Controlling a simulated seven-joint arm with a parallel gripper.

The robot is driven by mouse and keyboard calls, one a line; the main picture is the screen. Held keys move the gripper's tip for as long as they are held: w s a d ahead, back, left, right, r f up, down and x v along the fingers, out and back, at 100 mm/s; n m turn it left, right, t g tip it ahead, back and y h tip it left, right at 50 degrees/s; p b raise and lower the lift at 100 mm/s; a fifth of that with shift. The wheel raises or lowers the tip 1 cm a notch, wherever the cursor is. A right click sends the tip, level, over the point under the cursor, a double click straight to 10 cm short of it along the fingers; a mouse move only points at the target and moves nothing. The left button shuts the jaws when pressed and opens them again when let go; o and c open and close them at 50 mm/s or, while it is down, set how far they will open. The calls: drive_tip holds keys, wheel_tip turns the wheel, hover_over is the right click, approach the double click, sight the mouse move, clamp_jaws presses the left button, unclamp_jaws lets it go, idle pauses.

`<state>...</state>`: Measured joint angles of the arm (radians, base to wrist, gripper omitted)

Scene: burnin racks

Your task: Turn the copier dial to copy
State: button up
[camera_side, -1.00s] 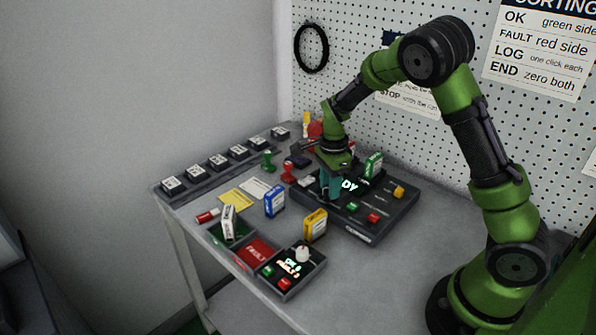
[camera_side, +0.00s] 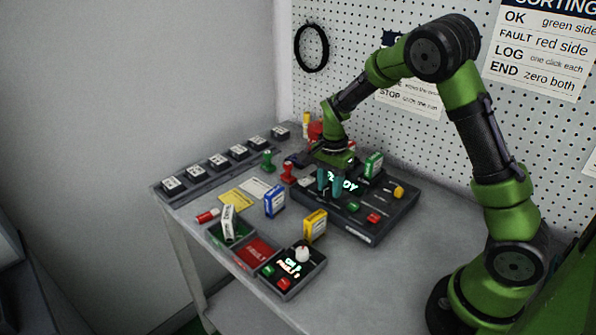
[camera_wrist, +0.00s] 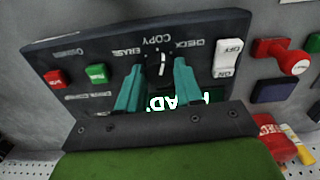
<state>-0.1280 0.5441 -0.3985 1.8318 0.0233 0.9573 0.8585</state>
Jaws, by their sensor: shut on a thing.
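The copier (camera_side: 358,238) is a dark box with a lit display reading READY, a red and a green button and a yellow knob. My gripper (camera_side: 330,184) is over its left part, fingers down; it hides the dial in the side view. In the wrist view, which shows the panel upside down, the dark dial (camera_wrist: 160,62) sits between the two teal fingertips of my gripper (camera_wrist: 159,84), which are shut on it. Its white mark points roughly at COPY, between ERASE and CHECK. The fingers partly cover the lit display (camera_wrist: 180,102).
A white OFF/ON switch (camera_wrist: 228,58) is beside the dial. A green-and-white cartridge (camera_side: 373,165) stands at the copier's back.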

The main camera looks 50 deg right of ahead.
sight(330, 188)
drive_tip(key=shift+n, duration=1.8)
drive_tip(key=shift+r, duration=0.1)
drive_tip(key=o, duration=1)
wheel_tip(330, 188, up, 17)
drive_tip(key=shift+f, duration=0.1)
